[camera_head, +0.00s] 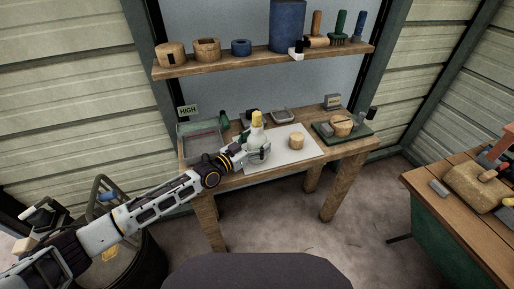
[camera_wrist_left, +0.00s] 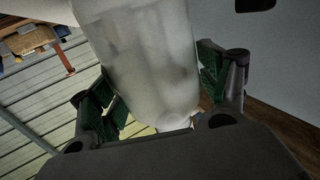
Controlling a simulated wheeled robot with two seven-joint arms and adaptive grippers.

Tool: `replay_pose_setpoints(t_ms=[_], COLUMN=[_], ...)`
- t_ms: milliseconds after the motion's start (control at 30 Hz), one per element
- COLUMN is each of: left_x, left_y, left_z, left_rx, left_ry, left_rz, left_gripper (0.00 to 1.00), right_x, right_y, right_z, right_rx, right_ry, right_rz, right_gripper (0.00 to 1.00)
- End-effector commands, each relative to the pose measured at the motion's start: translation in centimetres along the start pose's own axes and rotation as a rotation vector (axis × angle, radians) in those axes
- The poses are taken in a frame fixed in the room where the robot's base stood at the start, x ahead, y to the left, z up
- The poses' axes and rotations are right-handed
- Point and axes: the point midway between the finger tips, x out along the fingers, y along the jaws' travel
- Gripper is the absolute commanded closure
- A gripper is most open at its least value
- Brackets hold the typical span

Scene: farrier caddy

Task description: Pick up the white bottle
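The white bottle (camera_head: 257,136) with a yellow top stands on the pale mat (camera_head: 285,152) on the workbench in the head view. My left gripper (camera_head: 256,154) is at its lower body. In the left wrist view the bottle (camera_wrist_left: 150,60) fills the space between the two green-padded fingers of the left gripper (camera_wrist_left: 160,85). Both pads lie very close to its sides; whether they press on it I cannot tell. The bottle's top is outside the wrist view. My right gripper is not in view.
A round wooden piece (camera_head: 297,141) stands on the mat right of the bottle. A grey tray (camera_head: 198,146) is left of it. A green board (camera_head: 325,131) is at the right of the bench. A loaded shelf (camera_head: 270,60) hangs above.

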Motion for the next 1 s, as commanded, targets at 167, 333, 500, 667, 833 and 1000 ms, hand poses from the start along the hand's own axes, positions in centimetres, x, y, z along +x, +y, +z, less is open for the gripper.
replay_pose_setpoints(t_ms=[167, 333, 500, 667, 833, 1000], left_x=[0.0, 0.0, 0.0, 0.0, 0.1, 0.1], left_y=[0.0, 0.0, 0.0, 0.0, 0.0, 0.0], left_z=[0.0, 0.0, -0.2, -0.3, -1.0, -2.3], left_rx=[0.000, 0.000, 0.001, 0.000, 0.000, -0.001], left_ry=[0.000, 0.000, 0.005, 0.005, 0.006, 0.007], left_rz=[0.000, 0.000, -0.001, 0.000, 0.000, 0.000], left_gripper=[0.53, 0.74, 0.78, 0.78, 0.78, 0.78], right_x=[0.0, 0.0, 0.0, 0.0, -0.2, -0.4], right_y=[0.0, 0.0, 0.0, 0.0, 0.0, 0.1], right_z=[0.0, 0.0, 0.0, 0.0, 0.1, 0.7], right_rx=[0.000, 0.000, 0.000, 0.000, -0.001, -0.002], right_ry=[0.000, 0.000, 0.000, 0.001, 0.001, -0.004], right_rz=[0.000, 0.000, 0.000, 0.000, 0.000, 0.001], right_gripper=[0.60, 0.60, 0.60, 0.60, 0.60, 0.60])
